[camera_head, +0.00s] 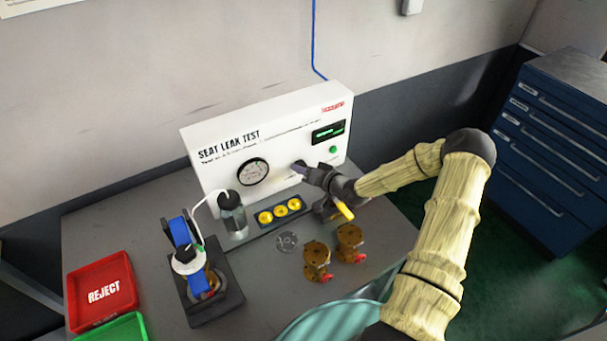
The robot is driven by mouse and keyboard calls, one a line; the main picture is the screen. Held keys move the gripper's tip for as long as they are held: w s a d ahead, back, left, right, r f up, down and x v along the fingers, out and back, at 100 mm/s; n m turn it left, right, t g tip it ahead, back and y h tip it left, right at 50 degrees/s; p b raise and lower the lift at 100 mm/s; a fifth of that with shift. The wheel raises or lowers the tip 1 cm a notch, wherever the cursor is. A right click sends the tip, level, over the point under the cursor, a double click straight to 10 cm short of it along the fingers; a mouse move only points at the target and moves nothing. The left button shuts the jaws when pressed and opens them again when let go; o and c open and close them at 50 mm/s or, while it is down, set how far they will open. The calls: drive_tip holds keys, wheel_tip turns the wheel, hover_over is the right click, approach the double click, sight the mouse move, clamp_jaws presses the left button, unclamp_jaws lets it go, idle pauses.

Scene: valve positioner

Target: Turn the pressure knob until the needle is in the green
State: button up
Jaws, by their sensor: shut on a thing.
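The white test panel (215,168), marked "SEAT LEAK TEST", stands at the back of the grey bench. Its round dark-rimmed gauge (253,172) is left of the panel's middle; the needle and any green band are too small to read. My gripper (299,168) reaches in from the right and is at the panel face, to the right of the gauge. It is shut on the pressure knob, which my fingers hide almost wholly. A small lit display and a green button (333,150) sit on the panel to the right of my gripper.
A clear bottle (232,214) with a white tube stands before the panel, beside a tray of yellow discs (280,211). Two brass valves (317,256), a clear disc (287,242), a blue clamp fixture (183,235) and a red REJECT tray (100,290) occupy the bench.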

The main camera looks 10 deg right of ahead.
idle(0.4)
drive_tip(key=o, duration=1)
drive_tip(key=b+v, duration=0.1)
drive_tip(key=v, duration=0.6)
drive_tip(key=shift+s+d+b, duration=0.15)
drive_tip(key=shift+s+b, duration=0.05)
drive_tip(key=shift+b, duration=0.15)
